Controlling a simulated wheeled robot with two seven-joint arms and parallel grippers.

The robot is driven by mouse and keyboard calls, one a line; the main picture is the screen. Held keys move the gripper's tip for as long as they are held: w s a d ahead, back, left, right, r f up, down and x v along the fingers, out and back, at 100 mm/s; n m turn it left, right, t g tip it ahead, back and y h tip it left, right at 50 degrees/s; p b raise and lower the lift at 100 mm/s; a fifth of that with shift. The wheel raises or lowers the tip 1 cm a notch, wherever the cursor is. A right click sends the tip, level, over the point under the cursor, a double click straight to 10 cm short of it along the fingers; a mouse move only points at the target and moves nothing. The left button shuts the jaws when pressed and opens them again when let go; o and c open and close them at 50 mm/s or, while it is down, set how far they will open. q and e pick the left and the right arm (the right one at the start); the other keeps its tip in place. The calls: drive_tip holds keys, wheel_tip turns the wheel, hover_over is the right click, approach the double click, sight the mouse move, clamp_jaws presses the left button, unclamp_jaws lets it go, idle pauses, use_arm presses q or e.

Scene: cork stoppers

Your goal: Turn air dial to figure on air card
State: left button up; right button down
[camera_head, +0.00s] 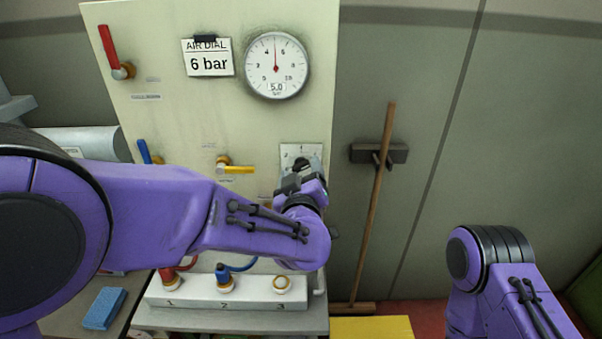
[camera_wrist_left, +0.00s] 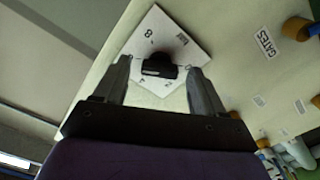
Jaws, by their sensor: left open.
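The air card (camera_head: 208,57) is clipped to the panel and reads "AIR DIAL 6 bar". The round gauge (camera_head: 277,66) beside it shows 5.0, its red needle pointing straight up. The air dial is a black knob (camera_wrist_left: 159,67) on a white, numbered plate (camera_head: 302,150). My left gripper (camera_head: 302,175) is open in front of the plate. In the left wrist view, its two fingers stand on either side of the knob, with gaps showing; contact cannot be told. In the head view the gripper partly hides the dial. My right gripper is out of view.
Red (camera_head: 116,52), blue (camera_head: 145,152) and yellow (camera_head: 238,169) valve levers are on the panel. Below is a grey block (camera_head: 190,292) with numbered outlets and hoses. A blue sponge (camera_head: 104,308) lies at left. A broom (camera_head: 375,190) leans on the wall at right.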

use_arm(q)
drive_tip(key=s+b, duration=0.3)
drive_tip(key=s, duration=0.7)
drive_tip(key=shift+s, duration=0.2)
